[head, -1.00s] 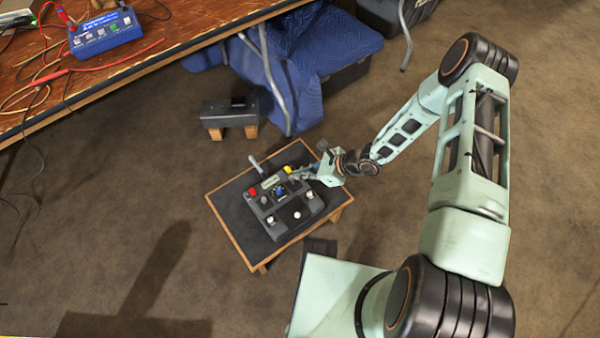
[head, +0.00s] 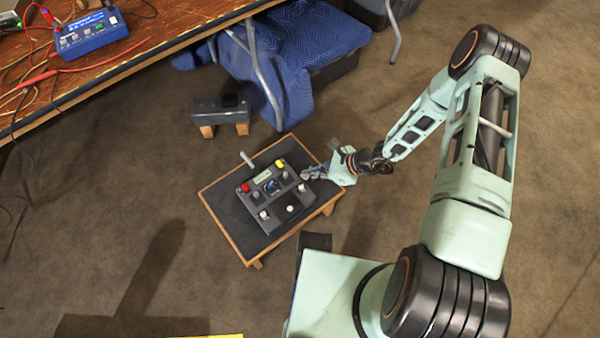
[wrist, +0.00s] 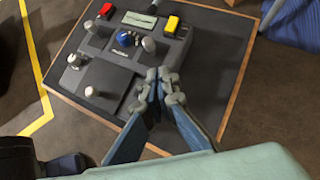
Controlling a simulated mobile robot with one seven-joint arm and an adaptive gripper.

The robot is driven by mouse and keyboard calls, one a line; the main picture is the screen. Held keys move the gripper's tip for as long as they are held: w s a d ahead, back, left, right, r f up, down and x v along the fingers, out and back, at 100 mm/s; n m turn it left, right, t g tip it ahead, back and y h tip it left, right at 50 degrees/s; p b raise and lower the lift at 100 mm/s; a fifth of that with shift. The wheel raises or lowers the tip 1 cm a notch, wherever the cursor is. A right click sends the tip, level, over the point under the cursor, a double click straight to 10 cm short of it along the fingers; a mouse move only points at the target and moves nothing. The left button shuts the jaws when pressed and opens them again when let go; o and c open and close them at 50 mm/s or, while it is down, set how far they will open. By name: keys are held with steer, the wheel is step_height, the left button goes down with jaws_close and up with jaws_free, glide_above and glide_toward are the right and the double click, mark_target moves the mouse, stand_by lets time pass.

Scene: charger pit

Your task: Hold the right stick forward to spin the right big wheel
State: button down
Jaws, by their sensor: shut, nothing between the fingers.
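A dark control box (head: 272,196) sits on a black, wood-edged board (head: 225,205). It has a red button (head: 244,188), a yellow button (head: 280,164), a small screen and several sticks. A rounded stick (wrist: 148,45) stands at its right side beside a blue knob (wrist: 125,38). Another pale-topped stick (head: 301,188) stands near the right front edge; in the wrist view my fingers seem to hide it. My gripper (head: 306,174) is shut and empty at the box's right edge. In the wrist view its fingertips (wrist: 163,80) meet over that edge; contact cannot be told. No big wheel shows.
A small grey box (head: 220,110) on wooden blocks stands behind the board. A wooden table (head: 130,45) holds a blue power unit (head: 92,32) and cables. A blue quilted blanket (head: 315,40) drapes beside metal legs. The floor left of the board is clear.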

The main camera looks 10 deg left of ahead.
steer(key=a+r+p+v, duration=0.1)
steer(key=p+v, duration=0.1)
steer(key=v, duration=0.6)
steer(key=shift+w+d+r, duration=0.15)
steer(key=shift+w+r, duration=0.2)
steer(key=shift+w, duration=0.05)
